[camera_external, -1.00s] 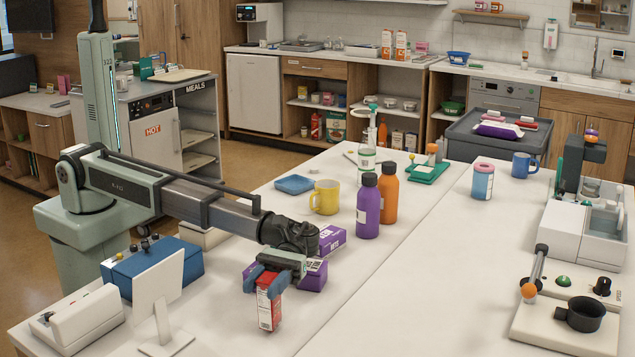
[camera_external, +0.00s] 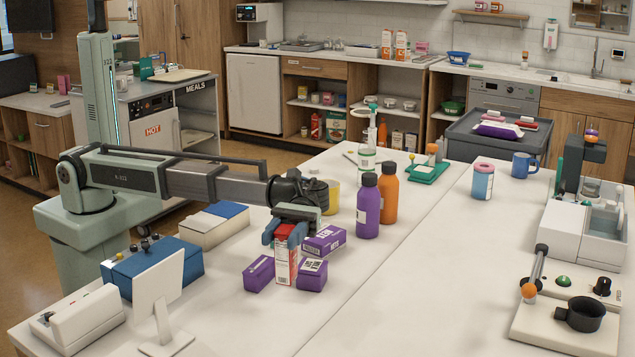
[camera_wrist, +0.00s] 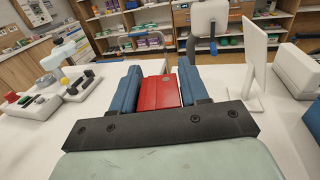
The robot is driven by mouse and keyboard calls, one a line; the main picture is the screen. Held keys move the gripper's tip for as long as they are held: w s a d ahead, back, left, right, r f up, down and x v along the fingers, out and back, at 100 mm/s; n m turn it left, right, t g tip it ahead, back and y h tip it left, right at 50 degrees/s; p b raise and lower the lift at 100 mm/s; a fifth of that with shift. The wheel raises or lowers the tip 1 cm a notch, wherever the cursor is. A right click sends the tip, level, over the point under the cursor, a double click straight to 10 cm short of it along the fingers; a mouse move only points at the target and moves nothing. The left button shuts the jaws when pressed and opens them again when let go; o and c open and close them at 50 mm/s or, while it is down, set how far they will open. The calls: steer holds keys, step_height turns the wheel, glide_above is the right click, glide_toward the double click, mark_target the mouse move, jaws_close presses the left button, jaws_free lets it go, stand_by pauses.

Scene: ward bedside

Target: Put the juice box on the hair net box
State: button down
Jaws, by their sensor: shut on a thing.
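The juice box (camera_external: 286,268), red and white, is held upright below my gripper (camera_external: 288,233). My gripper is shut on its upper part; the red top also shows between the blue fingers in the wrist view (camera_wrist: 158,93). Three purple boxes lie close by: one at the left (camera_external: 259,273), one at the right (camera_external: 312,275) and one behind to the right (camera_external: 324,241). Their labels are too small to tell which is the hair net box. The juice box appears in front of the gap between the left and right ones; its height above the table is unclear.
Purple (camera_external: 368,207) and orange (camera_external: 388,193) bottles stand to the right, with a yellow mug (camera_external: 334,198) partly hidden behind my gripper. A blue case (camera_external: 152,270) and a white upright panel (camera_external: 158,295) stand at the left. The front table (camera_external: 350,315) is clear.

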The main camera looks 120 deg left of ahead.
steer(key=s+a+r+n+t+y, duration=0.2)
steer(key=s+a+t, duration=0.1)
steer(key=a, duration=0.7)
steer(key=s+a+r+n+t+y, duration=0.1)
steer(key=s+a+n+t, duration=0.15)
steer(key=a, duration=0.85)
steer(key=s+a+r+n+t+y, duration=0.2)
steer(key=s+a+t, duration=0.1)
steer(key=a, duration=0.7)
step_height(320, 180, down, 10)
steer(key=shift+w, duration=0.3)
steer(key=shift+f, duration=0.1)
steer(key=c, duration=0.6)
jaws_free()
steer(key=shift+o, duration=0.2)
steer(key=v, duration=1.2)
